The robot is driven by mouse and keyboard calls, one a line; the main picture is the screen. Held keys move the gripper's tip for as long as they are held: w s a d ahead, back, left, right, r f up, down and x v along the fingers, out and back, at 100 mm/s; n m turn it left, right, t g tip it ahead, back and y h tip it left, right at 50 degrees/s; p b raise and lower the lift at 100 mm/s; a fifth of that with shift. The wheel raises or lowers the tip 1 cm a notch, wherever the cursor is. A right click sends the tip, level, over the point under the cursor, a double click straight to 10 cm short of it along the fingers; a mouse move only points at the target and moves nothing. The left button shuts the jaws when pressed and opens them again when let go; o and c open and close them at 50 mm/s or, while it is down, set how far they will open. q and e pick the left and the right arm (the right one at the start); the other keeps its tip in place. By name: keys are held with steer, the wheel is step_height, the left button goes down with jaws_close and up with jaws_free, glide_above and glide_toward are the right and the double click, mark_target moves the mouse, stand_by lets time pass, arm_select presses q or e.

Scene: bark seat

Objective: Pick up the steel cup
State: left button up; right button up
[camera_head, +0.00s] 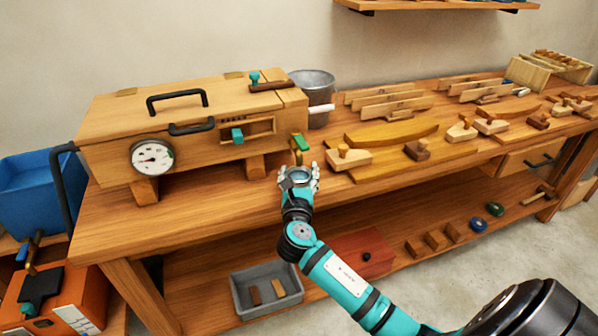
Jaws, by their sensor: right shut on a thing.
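The small steel cup (299,176) shows as a round metal rim between the fingers of my right gripper. My right gripper (300,179) is shut on it at the front edge of the wooden workbench (225,207). The fingers and wrist hide most of the cup's body. I cannot tell whether the cup touches the bench top. My left gripper is not in view.
A wooden steam box (110,122) with a gauge stands behind to the left. A grey metal bucket (318,80) is beside it. Wooden planes and curved boards (390,132) fill the bench to the right. A grey bin (240,296) sits on the lower shelf.

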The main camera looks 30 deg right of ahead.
steer(key=v, duration=1.6)
steer(key=shift+r+b, duration=0.15)
steer(key=shift+b, duration=0.25)
steer(key=shift+s, duration=0.1)
